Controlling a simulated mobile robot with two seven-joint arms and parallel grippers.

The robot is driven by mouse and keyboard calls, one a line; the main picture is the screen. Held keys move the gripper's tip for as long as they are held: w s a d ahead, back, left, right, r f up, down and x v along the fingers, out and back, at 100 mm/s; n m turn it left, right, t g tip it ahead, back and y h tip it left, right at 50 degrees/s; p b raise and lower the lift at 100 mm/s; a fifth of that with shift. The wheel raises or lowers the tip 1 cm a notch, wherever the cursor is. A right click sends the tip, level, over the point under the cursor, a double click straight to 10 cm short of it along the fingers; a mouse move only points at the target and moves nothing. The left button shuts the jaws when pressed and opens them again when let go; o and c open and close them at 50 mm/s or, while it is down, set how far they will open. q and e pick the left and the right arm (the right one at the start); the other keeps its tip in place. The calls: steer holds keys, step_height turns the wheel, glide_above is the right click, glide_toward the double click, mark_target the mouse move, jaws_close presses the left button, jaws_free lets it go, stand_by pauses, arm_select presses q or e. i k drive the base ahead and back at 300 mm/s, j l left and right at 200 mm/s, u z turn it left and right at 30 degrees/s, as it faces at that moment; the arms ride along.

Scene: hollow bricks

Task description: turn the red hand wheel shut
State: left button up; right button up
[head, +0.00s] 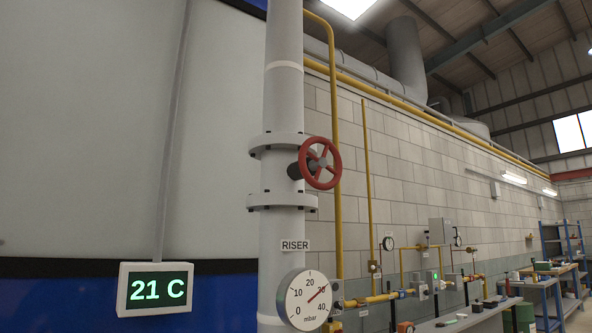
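The red hand wheel (335,164) is a spoked ring on a dark stem. It sticks out to the right from a grey vertical pipe (283,100), between two bolted flanges. The wheel faces partly toward me and nothing touches it. A label reading RISER (295,246) is on the pipe below it. Under the label, a round dial gauge (304,312) in mbar has its red needle near 30. Neither of my grippers shows in the head view.
A display (155,289) reading 21 C hangs at the lower left. Yellow pipes (338,200) run along the block wall behind the wheel. A box with a green light (434,281), small gauges and fittings sit at lower right. Workbenches (540,283) and blue shelving stand farther right.

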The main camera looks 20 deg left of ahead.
mark_target(317, 164)
steer(key=i+l+u, duration=0.25)
steer(key=u, duration=0.2)
steer(key=i+l+u, duration=0.3)
steer(key=u, duration=0.15)
steer(key=l, duration=0.1)
